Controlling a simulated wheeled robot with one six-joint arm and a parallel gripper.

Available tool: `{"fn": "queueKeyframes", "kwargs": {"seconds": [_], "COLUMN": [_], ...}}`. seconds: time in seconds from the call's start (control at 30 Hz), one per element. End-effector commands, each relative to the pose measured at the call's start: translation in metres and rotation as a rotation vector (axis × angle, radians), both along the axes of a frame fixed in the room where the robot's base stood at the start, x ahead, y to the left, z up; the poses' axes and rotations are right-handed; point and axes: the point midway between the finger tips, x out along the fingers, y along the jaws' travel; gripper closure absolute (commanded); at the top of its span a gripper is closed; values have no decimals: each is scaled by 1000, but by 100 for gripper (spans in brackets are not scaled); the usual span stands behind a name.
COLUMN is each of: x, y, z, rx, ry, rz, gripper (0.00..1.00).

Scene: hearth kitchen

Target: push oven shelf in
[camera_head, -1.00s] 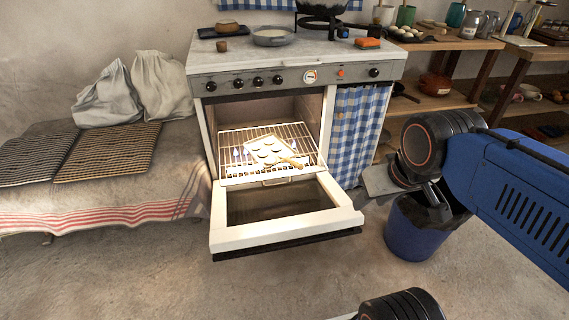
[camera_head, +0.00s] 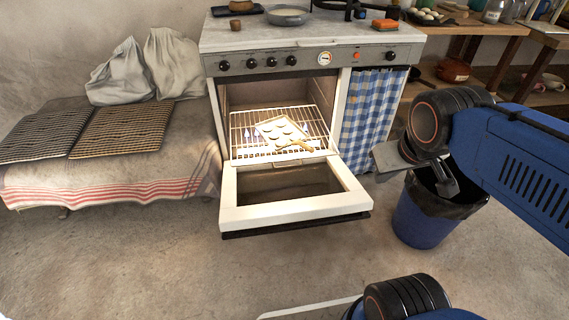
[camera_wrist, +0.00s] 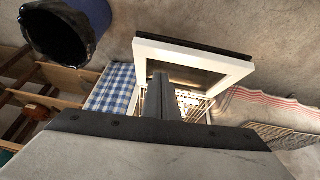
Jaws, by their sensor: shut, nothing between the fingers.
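The oven (camera_head: 310,64) stands against the wall with its white-framed door (camera_head: 293,209) folded down and open. The wire oven shelf (camera_head: 240,134) lies level inside the lit cavity, its front edge at the opening above the door's hinge side. I cannot tell how far it sticks out. A pale tray (camera_head: 264,128) with several round pieces rests on the shelf, with a wooden-handled tool (camera_head: 297,145) at its front. My gripper shows in the wrist view (camera_wrist: 163,88), fingers shut and empty, apart from the shelf. In the head view it is right of the open door. The shelf (camera_wrist: 196,108) is partly hidden behind the fingers.
A blue bin (camera_head: 420,215) with a black liner stands right of the oven, beneath my arm. A blue checked curtain (camera_head: 370,115) hangs beside the cavity. A bench (camera_head: 130,170) with mats and sacks is at the left. The floor before the door is clear.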

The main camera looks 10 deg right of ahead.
Motion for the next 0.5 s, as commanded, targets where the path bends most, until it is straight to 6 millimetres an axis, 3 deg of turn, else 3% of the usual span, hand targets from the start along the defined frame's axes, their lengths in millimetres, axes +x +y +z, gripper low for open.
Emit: {"fn": "queueKeyframes", "kwargs": {"seconds": [0.23, 0.5], "x": [79, 168], "y": [-29, -43], "z": [-1, -10], "rx": [-173, -334], "ry": [-56, -125], "rz": [76, 226], "gripper": [100, 100]}}
